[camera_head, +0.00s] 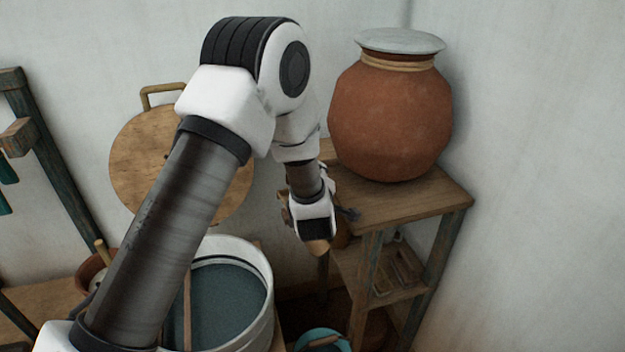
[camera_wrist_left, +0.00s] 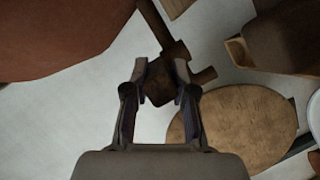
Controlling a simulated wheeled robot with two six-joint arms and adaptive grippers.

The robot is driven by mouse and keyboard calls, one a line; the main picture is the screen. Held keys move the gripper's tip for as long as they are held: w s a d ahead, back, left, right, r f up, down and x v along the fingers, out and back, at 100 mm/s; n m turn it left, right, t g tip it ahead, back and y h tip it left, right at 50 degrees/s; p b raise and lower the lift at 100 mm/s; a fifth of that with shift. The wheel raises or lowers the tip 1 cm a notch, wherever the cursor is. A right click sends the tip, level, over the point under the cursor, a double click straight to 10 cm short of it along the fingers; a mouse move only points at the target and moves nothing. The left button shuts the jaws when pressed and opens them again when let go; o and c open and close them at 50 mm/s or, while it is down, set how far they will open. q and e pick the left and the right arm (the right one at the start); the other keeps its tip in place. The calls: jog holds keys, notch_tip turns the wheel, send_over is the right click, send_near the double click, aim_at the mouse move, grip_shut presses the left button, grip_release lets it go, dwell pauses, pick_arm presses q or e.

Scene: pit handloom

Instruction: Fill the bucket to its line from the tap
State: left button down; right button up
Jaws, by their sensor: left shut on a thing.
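A teal bucket (camera_head: 312,334) with a wooden grip on its handle stands low at the bottom edge of the head view, partly cut off; its line and water level cannot be made out. My left gripper (camera_head: 316,232) is above and behind the bucket, by the left side of the wooden stand. In the left wrist view my left gripper (camera_wrist_left: 160,88) is shut on a dark brown piece (camera_wrist_left: 158,82), which appears to be part of the tap. A wooden stub (camera_head: 319,247) shows just below the gripper in the head view. My right gripper is not in view.
A large clay pot (camera_head: 390,120) with a grey lid stands on the wooden stand (camera_head: 415,200). A large pale vat (camera_head: 262,262) of dark liquid is left of the bucket. A round wooden board (camera_head: 135,155) leans at the wall. My left arm hides part of both.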

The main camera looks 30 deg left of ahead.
pick_arm(q)
jog(key=c, duration=0.9)
grip_release()
jog(key=shift+c, duration=0.2)
jog(key=v, duration=1.2)
jog(key=shift+w, duration=0.1)
